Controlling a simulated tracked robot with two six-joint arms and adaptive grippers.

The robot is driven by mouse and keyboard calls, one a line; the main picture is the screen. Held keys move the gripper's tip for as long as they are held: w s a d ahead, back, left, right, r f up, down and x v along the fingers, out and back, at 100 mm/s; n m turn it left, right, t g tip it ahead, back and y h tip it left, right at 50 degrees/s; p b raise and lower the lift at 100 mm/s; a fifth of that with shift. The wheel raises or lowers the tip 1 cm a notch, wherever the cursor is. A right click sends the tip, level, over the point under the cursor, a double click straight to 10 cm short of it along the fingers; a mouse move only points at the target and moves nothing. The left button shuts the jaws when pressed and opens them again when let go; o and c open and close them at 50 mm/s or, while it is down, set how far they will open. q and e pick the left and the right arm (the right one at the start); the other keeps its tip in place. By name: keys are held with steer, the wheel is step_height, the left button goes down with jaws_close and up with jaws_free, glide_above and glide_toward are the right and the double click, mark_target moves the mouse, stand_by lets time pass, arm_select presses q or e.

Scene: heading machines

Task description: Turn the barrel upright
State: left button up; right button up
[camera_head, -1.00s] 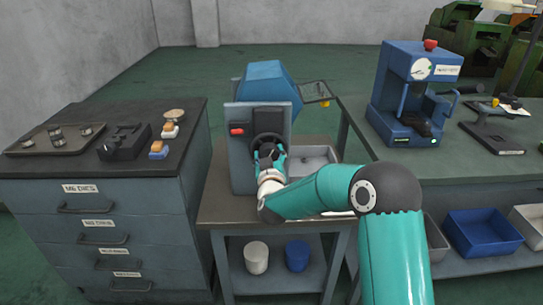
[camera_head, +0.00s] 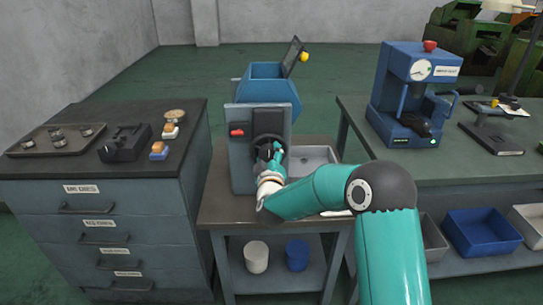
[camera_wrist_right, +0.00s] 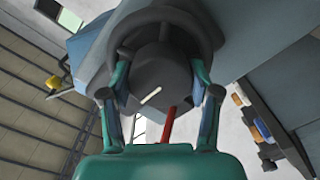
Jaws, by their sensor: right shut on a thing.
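The blue faceted barrel (camera_head: 268,88) sits behind the grey front panel (camera_head: 245,150) of a machine on the small table. Its open mouth faces up, and a dark lid (camera_head: 293,56) with a yellow knob stands raised at its upper right. My right gripper (camera_head: 268,155) is shut on the dark round knob (camera_wrist_right: 158,78) on the panel's front. In the right wrist view the fingers (camera_wrist_right: 160,100) sit on both sides of the knob, which bears a white mark. The barrel is partly hidden by the panel. My left gripper is in neither view.
A red switch (camera_head: 237,132) is on the panel. A grey tray (camera_head: 322,155) lies right of the machine. A drawer cabinet (camera_head: 95,215) stands at left, and a bench (camera_head: 465,165) with a blue press (camera_head: 408,90) at right. White and blue tubs are on the lower shelf.

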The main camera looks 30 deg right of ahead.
steer(key=shift+s+f, duration=0.1)
steer(key=shift+f, duration=0.35)
steer(key=o, duration=1)
steer(key=shift+o, duration=0.8)
steer(key=shift+r, duration=0.25)
steer(key=shift+r, duration=0.1)
steer(key=v, duration=1.2)
